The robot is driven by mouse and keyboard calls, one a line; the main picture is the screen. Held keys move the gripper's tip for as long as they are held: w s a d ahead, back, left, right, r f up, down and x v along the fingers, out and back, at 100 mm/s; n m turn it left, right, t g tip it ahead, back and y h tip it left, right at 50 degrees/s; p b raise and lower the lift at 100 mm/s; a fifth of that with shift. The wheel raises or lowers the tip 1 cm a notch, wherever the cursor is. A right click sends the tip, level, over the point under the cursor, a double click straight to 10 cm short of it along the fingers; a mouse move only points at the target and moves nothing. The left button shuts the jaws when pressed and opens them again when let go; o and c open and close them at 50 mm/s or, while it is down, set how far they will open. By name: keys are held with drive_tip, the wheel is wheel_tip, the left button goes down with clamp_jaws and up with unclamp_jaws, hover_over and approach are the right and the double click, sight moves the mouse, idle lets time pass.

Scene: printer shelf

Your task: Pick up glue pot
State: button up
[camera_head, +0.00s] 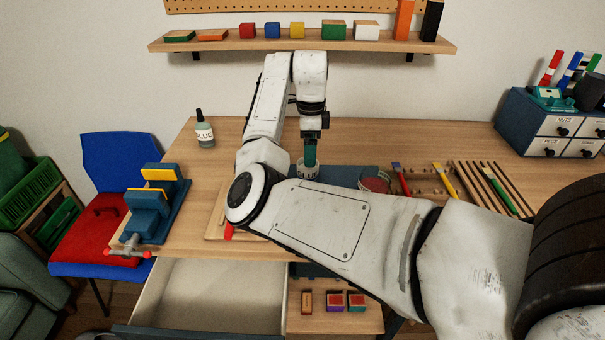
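A small dark bottle (204,130) with a white label reading GLUE and a black nozzle stands upright at the back left of the wooden table. My gripper (310,156) points straight down over the middle of the table, well to the right of the bottle and apart from it. A teal upright piece shows at the gripper's lower end; I cannot tell whether it is part of the gripper or something between its fingers. Directly beneath is a small round whitish pot (308,172), partly hidden by my arm. The fingers are too small to tell open or shut.
A blue vise (155,205) sits at the table's left edge. A reddish round container (375,183), brushes and slotted wooden racks lie to the right. An open drawer (215,295) juts out below. A shelf (300,44) with coloured blocks hangs above. Table around the bottle is clear.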

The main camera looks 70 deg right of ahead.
drive_tip(key=shift+w+f, duration=0.15)
drive_tip(key=shift+f, duration=1.35)
drive_tip(key=shift+w+f, duration=0.15)
drive_tip(key=shift+f, duration=1.35)
drive_tip(key=c, duration=1.2)
drive_tip(key=shift+o, duration=0.2)
drive_tip(key=shift+r, duration=0.1)
